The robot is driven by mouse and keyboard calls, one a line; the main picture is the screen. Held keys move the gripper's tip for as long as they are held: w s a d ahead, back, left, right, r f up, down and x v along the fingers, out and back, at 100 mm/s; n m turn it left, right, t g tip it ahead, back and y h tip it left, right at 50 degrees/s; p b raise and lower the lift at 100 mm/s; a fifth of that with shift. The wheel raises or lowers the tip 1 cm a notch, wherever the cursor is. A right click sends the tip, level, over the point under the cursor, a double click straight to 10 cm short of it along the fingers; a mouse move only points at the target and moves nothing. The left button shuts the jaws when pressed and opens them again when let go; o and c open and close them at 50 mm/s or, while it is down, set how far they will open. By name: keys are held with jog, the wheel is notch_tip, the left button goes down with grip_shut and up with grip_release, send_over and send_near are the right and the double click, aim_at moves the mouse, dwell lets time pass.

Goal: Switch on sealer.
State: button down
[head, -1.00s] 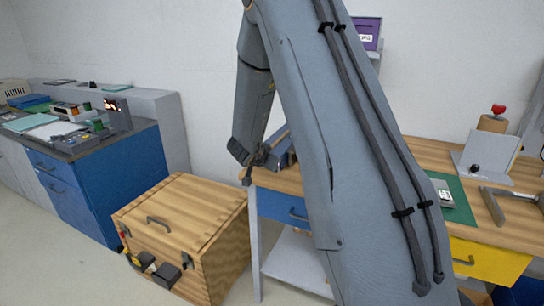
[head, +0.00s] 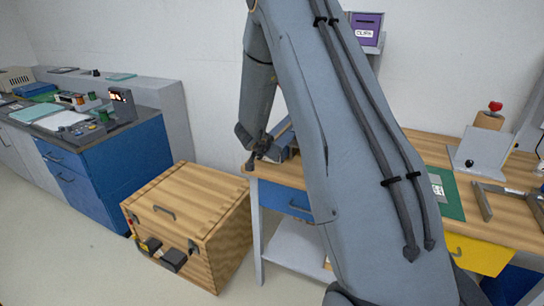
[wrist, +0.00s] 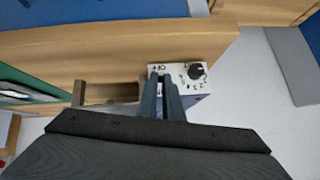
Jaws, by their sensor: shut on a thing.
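The sealer (head: 281,140) is a long blue-grey device at the left end of the wooden bench, partly hidden behind my arm in the head view. In the wrist view its white control panel (wrist: 187,69) shows a black dial (wrist: 197,71) at the right and small printed marks. My gripper (wrist: 164,78) is at the left part of this panel, with its two narrow fingers close together under the printed marks. The fingers are shut on the switch there, which they hide. In the head view my gripper (head: 254,163) is at the sealer's near end.
The wooden bench (head: 424,151) carries a green mat and a metal frame at the right. A wooden chest (head: 190,215) stands on the floor left of the bench. A blue cabinet (head: 130,165) with equipment on top stands further left. Floor in front is clear.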

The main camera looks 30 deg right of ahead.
jog(key=c, duration=1.9)
grip_release()
jog(key=shift+r, duration=0.15)
jog(key=v, duration=0.7)
jog(key=shift+s+a+r+b, duration=0.1)
jog(key=shift+s+a+b, duration=0.15)
jog(key=shift+b, duration=0.15)
